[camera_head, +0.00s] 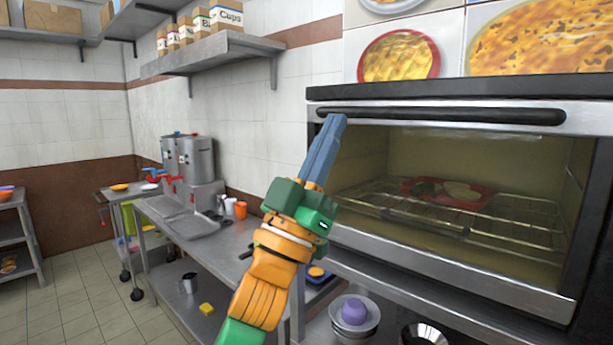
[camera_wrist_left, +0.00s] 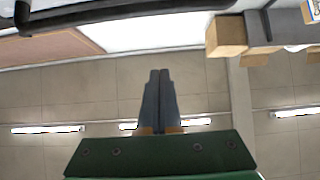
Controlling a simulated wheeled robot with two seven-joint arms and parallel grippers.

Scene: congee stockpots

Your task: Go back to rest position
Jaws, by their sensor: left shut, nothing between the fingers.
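My left gripper (camera_head: 324,150) is raised in front of the oven's upper left corner in the head view. Its blue fingers are together with nothing between them, and they point up. In the left wrist view the shut fingers (camera_wrist_left: 159,100) show against what looks like the ceiling with its lights. The fingertips overlap the left end of the dark oven handle (camera_head: 440,116) in the head view; I cannot tell whether they touch it. My right gripper is in neither view.
The oven (camera_head: 585,240) fills the right side, with a red tray (camera_head: 447,192) on its wire rack (camera_head: 520,226). A steel table (camera_head: 222,245) with stockpots (camera_head: 188,158) stands at left. A wall shelf (camera_head: 215,54) holds boxes. Floor at lower left is clear.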

